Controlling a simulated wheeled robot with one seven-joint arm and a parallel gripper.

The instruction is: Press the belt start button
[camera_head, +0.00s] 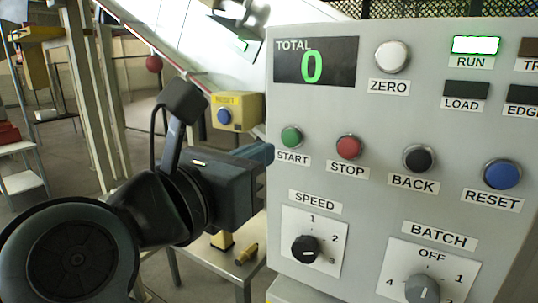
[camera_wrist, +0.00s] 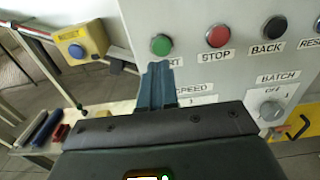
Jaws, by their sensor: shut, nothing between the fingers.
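The green START button (camera_head: 291,138) is on the grey control panel (camera_head: 375,185), above its START label. It also shows in the wrist view (camera_wrist: 161,45), just beyond my fingertips. My gripper (camera_head: 268,152) is shut and empty, with its blue-grey fingers pointing at the panel's left edge. In the wrist view the closed fingers (camera_wrist: 157,68) sit just below the green button and cover part of its label. The button face is not hidden. I cannot tell whether the fingertips touch the panel.
The red STOP button (camera_head: 349,147) is right of START, followed by black BACK (camera_head: 419,158) and blue RESET (camera_head: 502,174). A SPEED knob (camera_head: 305,249) and BATCH knob (camera_head: 422,289) are below. A yellow box with a blue button (camera_head: 238,111) stands left. The display (camera_head: 316,62) reads 0; RUN is lit.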

